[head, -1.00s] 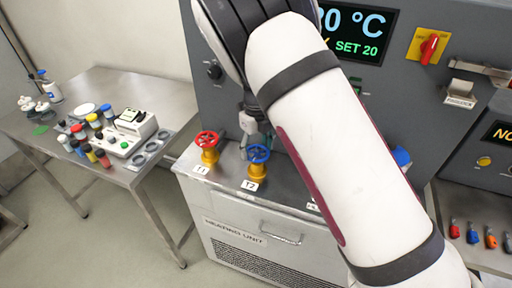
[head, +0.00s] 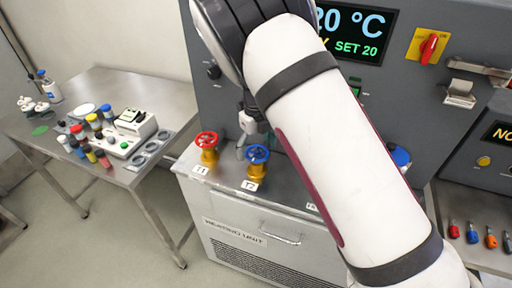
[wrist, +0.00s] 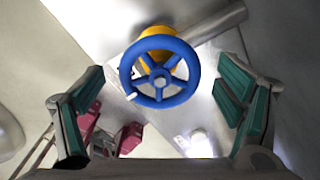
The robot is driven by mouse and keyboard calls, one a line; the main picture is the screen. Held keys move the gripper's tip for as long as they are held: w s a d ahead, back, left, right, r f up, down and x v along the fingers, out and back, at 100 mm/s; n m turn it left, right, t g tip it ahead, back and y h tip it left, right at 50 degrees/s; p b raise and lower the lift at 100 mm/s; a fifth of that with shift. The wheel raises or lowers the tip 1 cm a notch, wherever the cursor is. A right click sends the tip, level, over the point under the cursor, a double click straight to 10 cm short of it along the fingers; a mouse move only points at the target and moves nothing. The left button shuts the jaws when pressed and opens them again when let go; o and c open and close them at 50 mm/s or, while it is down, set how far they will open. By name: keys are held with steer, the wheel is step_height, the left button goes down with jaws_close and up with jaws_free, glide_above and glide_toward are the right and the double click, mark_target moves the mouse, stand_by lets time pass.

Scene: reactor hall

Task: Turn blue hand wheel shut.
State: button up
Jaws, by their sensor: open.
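The blue hand wheel (head: 257,154) sits on a yellow valve body (head: 256,171) labelled T2 on the heating unit's top. In the wrist view the blue wheel (wrist: 160,70) shows its spokes and a small white knob on its rim, with the yellow body behind it. My gripper (wrist: 165,112) has its green-padded fingers spread wide, one on each side of the wheel and apart from it. In the head view my gripper (head: 244,142) is partly hidden behind my arm and stands just above and behind the blue wheel.
A red hand wheel (head: 207,139) on a yellow valve, labelled T1, stands close to the left. Another blue item (head: 400,157) shows right of my arm. The grey panel (head: 225,100) rises behind. A steel table (head: 95,85) with bottles and jars stands left.

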mark_target(256, 150)
steer(key=shift+r, duration=0.1)
step_height(256, 150, up, 12)
stand_by(0.5)
